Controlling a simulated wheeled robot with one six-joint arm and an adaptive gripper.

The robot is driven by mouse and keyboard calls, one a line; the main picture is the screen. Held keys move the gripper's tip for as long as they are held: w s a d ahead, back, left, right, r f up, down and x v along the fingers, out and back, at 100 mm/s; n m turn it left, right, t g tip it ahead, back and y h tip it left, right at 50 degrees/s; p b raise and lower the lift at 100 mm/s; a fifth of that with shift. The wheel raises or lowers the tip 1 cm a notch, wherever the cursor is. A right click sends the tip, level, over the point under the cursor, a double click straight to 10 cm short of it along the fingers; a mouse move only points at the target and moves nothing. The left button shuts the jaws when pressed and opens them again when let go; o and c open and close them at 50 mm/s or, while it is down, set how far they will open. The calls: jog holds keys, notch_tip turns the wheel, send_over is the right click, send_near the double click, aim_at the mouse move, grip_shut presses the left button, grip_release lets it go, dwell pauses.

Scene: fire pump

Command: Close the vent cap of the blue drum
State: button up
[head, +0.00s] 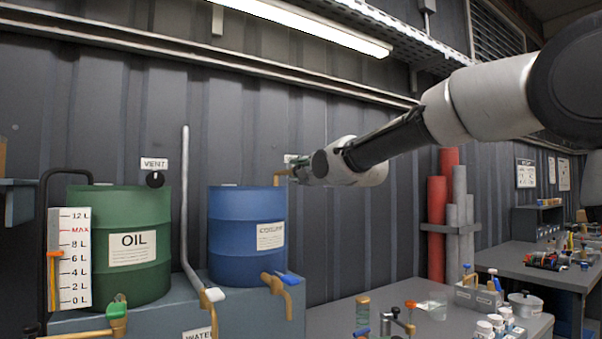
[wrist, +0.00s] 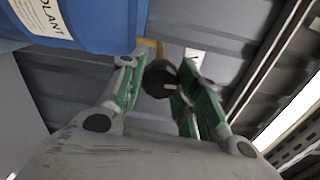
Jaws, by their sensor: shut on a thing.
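The blue drum (head: 243,240) stands on a grey-blue bench, with a white label on its front. A brass pipe (head: 279,178) rises at its top right and also shows in the wrist view (wrist: 150,46). My gripper (head: 297,168) is beside this pipe, reached in from the right. In the wrist view the black vent cap (wrist: 160,79) sits between the green-padded fingers of my gripper (wrist: 160,75), which are shut on it. The cap is hidden behind my gripper in the head view. A pale pointer mark shows on the cap.
A grey pipe (head: 187,210) runs up between the drums. Brass taps (head: 278,287) stick out in front. A corrugated wall is close behind my gripper.

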jog(key=shift+f+m, duration=0.1)
jog(key=shift+m, duration=0.3)
jog(key=o, duration=1)
jog(key=shift+o, duration=0.2)
jog(key=v, duration=1.2)
